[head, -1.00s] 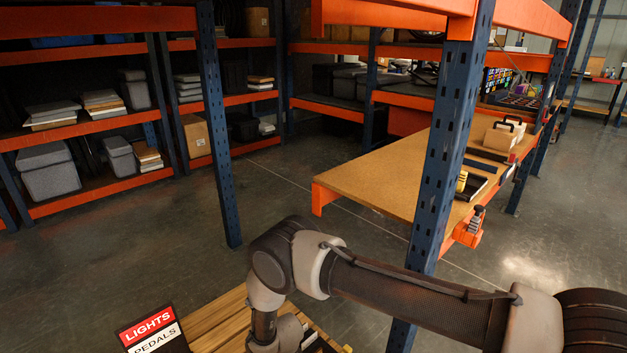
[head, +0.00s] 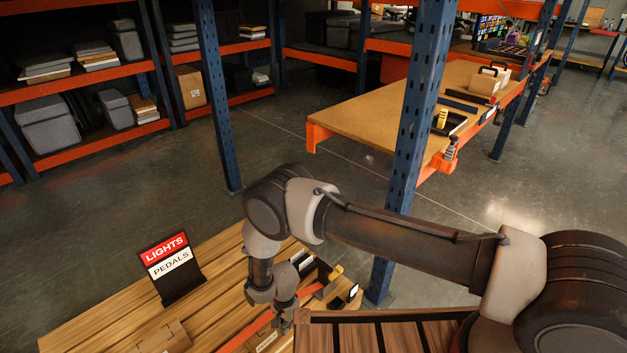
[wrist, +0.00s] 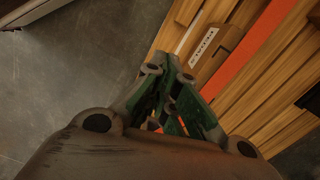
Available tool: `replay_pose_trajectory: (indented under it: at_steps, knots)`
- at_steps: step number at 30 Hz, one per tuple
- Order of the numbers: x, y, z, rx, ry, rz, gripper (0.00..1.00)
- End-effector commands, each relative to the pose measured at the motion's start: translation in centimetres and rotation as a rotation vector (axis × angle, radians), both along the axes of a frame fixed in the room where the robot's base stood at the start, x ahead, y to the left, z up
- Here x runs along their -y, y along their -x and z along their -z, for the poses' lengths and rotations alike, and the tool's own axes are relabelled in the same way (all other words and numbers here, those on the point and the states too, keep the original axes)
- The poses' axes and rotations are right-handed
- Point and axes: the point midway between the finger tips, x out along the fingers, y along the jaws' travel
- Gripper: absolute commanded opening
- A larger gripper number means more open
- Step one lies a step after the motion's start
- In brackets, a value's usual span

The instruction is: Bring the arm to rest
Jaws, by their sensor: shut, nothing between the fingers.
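My arm (head: 400,240) reaches from the right across the head view, bent down at its far end. My gripper (wrist: 172,72) points down over the wooden tabletop in the wrist view, its green-sided fingers together with nothing between them. In the head view the gripper (head: 286,320) is small and partly cut by the scene around it. A labelled cardboard box lies below and beyond the fingertips in the wrist view (wrist: 212,48). I cannot tell how high the fingertips are above the table.
The wooden table (head: 230,265) holds a LIGHTS/PEDALS sign (head: 170,268), a cardboard box (head: 165,338), an orange strip (head: 262,328) and small dark items. A blue rack upright (head: 408,150) stands just behind my arm. A workbench (head: 375,110) and shelving lie beyond. Grey floor is open at left.

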Motion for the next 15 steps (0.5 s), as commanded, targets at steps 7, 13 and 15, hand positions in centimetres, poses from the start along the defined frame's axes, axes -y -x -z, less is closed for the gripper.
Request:
replay_pose_trajectory:
  at_steps: [7, 13, 15]
  knots:
    - [4.7, 3.6, 0.0, -0.118, 0.091, -0.234, 0.00]
    - [8.0, 5.7, -5.1, -0.255, 0.140, -0.496, 0.00]
    - [8.4, 5.5, -7.6, -0.285, 0.138, -0.564, 0.00]
